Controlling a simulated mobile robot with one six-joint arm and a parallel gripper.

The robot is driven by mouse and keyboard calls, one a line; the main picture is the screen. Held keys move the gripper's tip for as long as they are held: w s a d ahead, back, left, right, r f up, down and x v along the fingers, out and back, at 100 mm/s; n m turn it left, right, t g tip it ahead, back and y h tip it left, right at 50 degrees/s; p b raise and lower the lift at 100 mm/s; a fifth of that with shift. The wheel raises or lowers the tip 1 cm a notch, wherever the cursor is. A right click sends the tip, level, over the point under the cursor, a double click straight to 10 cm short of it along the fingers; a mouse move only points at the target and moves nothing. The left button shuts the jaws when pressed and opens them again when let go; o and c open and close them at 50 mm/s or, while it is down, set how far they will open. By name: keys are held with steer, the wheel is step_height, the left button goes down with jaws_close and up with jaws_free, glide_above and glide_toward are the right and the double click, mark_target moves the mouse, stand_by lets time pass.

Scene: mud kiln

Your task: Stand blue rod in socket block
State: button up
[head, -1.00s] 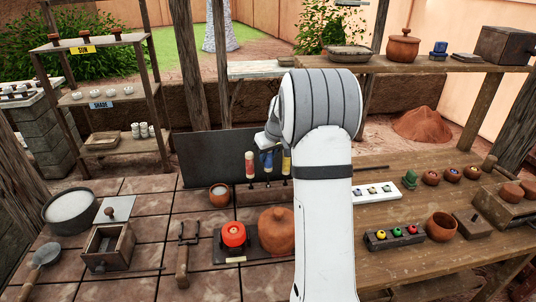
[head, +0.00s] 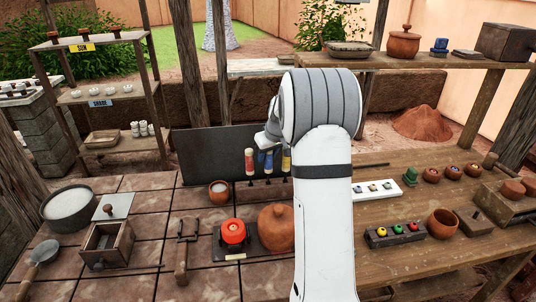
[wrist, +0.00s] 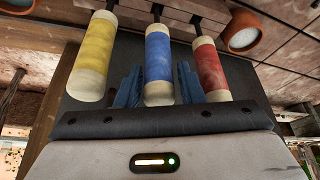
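The blue rod (wrist: 158,62) with cream ends is in the middle of the wrist view, between my gripper's two blue fingers (wrist: 160,88). A gap shows on its right side; contact on the left is unclear. In the head view the blue rod (head: 267,162) is upright before a dark panel, between a red-banded rod (head: 249,162) and a yellow-banded rod (head: 286,161). A low brown block (head: 262,195), possibly the socket block, lies below them, with thin dark stems near the rods' lower ends. My arm hides most of the gripper in the head view.
The yellow rod (wrist: 94,55) and red rod (wrist: 211,68) flank my fingers closely. The dark panel (head: 212,157) stands behind. A small clay cup (head: 219,192), a red burner (head: 233,232) and a clay dome (head: 277,230) are nearby. The wooden table is at right.

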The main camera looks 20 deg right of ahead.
steer(key=shift+o, duration=1.4)
steer(key=v, duration=0.8)
steer(key=shift+b, duration=0.35)
steer(key=s+a+r, duration=0.2)
steer(key=s+a, duration=1)
steer(key=s, duration=0.1)
steer(key=s+a+f+g, duration=0.1)
steer(key=s+a+f, duration=0.1)
steer(key=s, duration=0.7)
steer(key=s+a+f+m+g, duration=0.1)
steer(key=s+a, duration=0.3)
steer(key=s, duration=0.6)
steer(key=shift+s+a+f, duration=0.3)
steer(key=shift+a+f, duration=0.05)
steer(key=shift+f, duration=0.2)
